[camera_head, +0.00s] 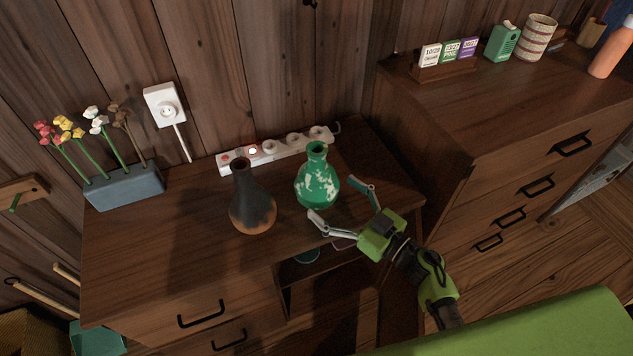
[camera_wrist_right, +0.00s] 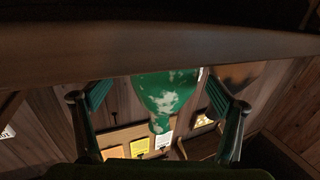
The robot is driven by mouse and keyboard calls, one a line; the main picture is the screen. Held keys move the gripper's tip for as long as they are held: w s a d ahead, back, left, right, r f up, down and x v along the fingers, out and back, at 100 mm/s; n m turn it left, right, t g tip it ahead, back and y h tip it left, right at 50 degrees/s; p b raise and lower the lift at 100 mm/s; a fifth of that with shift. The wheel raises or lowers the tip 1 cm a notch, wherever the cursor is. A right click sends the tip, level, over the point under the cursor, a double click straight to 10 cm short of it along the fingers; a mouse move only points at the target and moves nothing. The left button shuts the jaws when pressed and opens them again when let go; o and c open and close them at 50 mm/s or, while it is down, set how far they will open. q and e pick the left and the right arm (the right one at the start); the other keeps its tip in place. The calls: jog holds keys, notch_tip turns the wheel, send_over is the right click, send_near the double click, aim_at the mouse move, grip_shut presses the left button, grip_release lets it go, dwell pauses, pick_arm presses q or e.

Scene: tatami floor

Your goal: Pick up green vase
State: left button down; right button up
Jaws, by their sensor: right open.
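The green vase (camera_head: 317,184) with pale worn patches stands upright on the small wooden cabinet. My right gripper (camera_head: 333,198) is open at its near right side, with one finger towards the front and the other to the right of the vase. I see no grip on it. In the right wrist view the vase (camera_wrist_right: 165,92) appears upside down between the two spread fingers of the gripper (camera_wrist_right: 158,95). A dark vase with an orange-brown base (camera_head: 253,207) stands left of the green one. My left gripper is not in view.
A white power strip (camera_head: 275,150) lies behind the vases along the wall. A blue-grey planter (camera_head: 125,188) with flowers stands at the left. A taller dresser (camera_head: 500,120) rises at the right. The cabinet top (camera_head: 185,245) is clear at front left.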

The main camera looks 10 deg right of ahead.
jog(key=x, duration=0.5)
jog(key=shift+s+a+f, duration=0.1)
jog(key=shift+a+f, duration=0.2)
jog(key=shift+a, duration=0.15)
jog(key=shift+r, duration=0.1)
jog(key=c, duration=1.6)
